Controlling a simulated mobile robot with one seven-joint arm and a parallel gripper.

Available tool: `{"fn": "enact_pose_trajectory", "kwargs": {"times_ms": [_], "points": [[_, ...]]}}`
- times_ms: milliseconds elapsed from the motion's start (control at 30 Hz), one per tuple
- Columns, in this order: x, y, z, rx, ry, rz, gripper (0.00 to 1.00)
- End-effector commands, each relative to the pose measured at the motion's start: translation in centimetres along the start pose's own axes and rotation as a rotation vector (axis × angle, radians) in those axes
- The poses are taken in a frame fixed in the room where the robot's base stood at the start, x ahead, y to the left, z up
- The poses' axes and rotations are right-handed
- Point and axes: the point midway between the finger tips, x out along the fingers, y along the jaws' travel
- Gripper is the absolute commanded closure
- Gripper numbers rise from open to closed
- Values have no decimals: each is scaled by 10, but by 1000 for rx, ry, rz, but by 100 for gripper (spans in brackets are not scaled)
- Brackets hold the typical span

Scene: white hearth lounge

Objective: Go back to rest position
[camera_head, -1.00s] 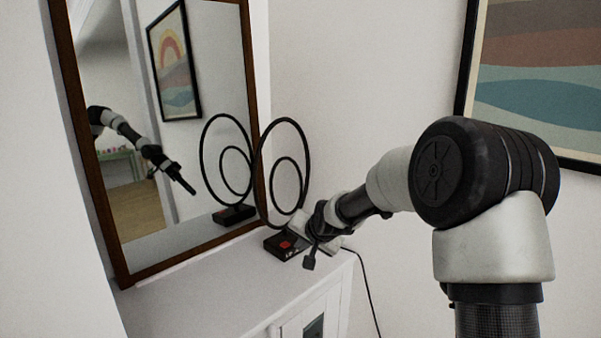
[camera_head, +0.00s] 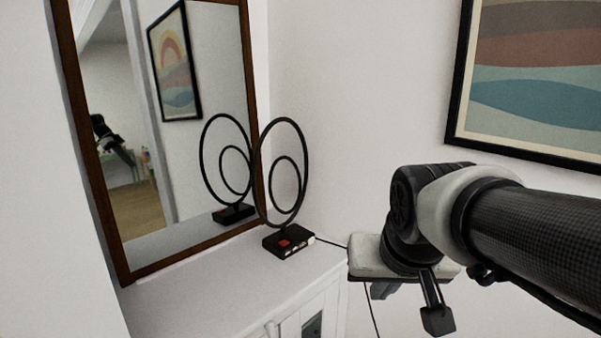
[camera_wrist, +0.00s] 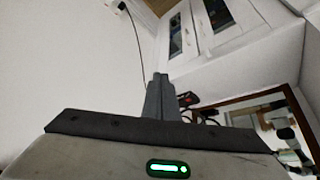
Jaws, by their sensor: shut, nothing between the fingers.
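My gripper (camera_wrist: 160,98) shows in the wrist view with its two grey fingers together and nothing between them. In the head view the arm comes in from the right, and the wrist end of my gripper (camera_head: 384,290) is in front of the white wall, right of the cabinet.
The white cabinet (camera_head: 200,300) has a clear top apart from the lamp. A brown-framed mirror (camera_head: 112,215) leans behind it and reflects the lamp. A framed picture (camera_head: 540,90) hangs on the right wall. A dark cable (camera_head: 368,305) runs down beside the cabinet.

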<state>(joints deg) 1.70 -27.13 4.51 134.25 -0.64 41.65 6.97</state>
Motion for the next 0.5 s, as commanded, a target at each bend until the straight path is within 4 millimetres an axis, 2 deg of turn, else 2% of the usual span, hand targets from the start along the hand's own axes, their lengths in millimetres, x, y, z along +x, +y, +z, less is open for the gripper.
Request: {"fn": "enact_pose_trajectory", "kwargs": {"times_ms": [100,333,400,500], "points": [[-18,9,33,-24,-15,0,100],[-38,20,90,-63,-52,-18,100],[-61,19,72,-63,-56,-16,100],[-78,19,61,-62,-56,-16,100]]}}
